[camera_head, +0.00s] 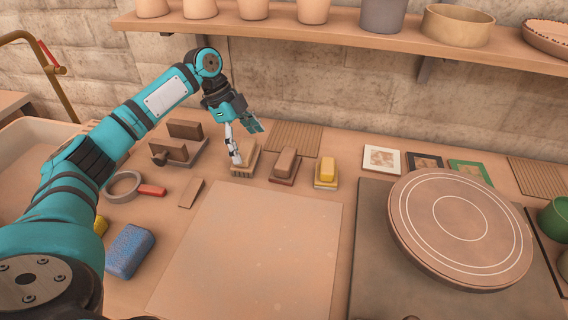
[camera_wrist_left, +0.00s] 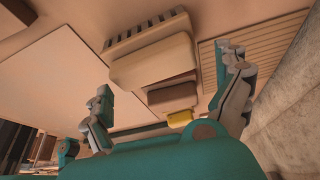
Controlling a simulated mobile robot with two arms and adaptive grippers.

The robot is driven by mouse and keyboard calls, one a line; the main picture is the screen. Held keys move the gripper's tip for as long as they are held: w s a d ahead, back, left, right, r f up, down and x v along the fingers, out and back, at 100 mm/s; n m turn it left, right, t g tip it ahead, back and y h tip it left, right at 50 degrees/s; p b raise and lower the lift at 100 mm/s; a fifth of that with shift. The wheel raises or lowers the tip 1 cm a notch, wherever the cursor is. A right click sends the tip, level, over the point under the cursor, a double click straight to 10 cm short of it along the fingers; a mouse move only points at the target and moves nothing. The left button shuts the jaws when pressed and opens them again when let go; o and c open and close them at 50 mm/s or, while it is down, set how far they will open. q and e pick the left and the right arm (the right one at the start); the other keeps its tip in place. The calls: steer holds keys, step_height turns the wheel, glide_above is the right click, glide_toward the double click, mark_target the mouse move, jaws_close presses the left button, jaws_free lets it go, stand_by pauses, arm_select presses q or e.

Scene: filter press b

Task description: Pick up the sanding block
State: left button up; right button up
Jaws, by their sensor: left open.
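Three small blocks on bases stand in a row on the table in the head view: a pale wooden one (camera_head: 246,160), a brown one (camera_head: 286,165) and a yellow-topped one (camera_head: 326,172). Which is the sanding block is not certain from looks. My left gripper (camera_head: 246,143) is open and empty at the pale block, one finger hiding part of it. In the left wrist view the pale block (camera_wrist_left: 152,62) lies ahead of the spread fingers (camera_wrist_left: 166,70). The brown block (camera_wrist_left: 172,97) and yellow block (camera_wrist_left: 180,119) are beyond it. My right gripper is not in view.
A wooden rack (camera_head: 180,150) stands left of the blocks. A large board (camera_head: 250,245) lies in front, with a round turntable (camera_head: 460,225) to the right. A blue sponge (camera_head: 129,250) is near my left arm. A shelf (camera_head: 350,38) with pots overhangs the back.

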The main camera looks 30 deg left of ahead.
mark_target(286, 157)
arm_select(q)
steer(key=d, duration=0.4)
steer(key=shift+w+d+r, duration=0.1)
steer(key=shift+w+d, duration=0.05)
steer(key=shift+w, duration=0.25)
steer(key=shift+w+d+p, duration=0.15)
steer(key=shift+d+p, duration=0.15)
steer(key=shift+d, duration=0.35)
steer(key=shift+w+d, duration=0.25)
steer(key=shift+d, duration=1)
steer(key=shift+w+d+f, duration=0.15)
steer(key=shift+d+f, duration=0.8)
steer(key=shift+f, duration=0.05)
steer(key=shift+d+f, duration=0.1)
steer(key=shift+f, duration=0.4)
steer(key=c, duration=1.1)
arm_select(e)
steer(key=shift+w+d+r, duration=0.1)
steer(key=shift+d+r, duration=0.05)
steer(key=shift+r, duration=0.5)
arm_select(q)
steer(key=shift+o, duration=0.2)
steer(key=shift+r, duration=0.15)
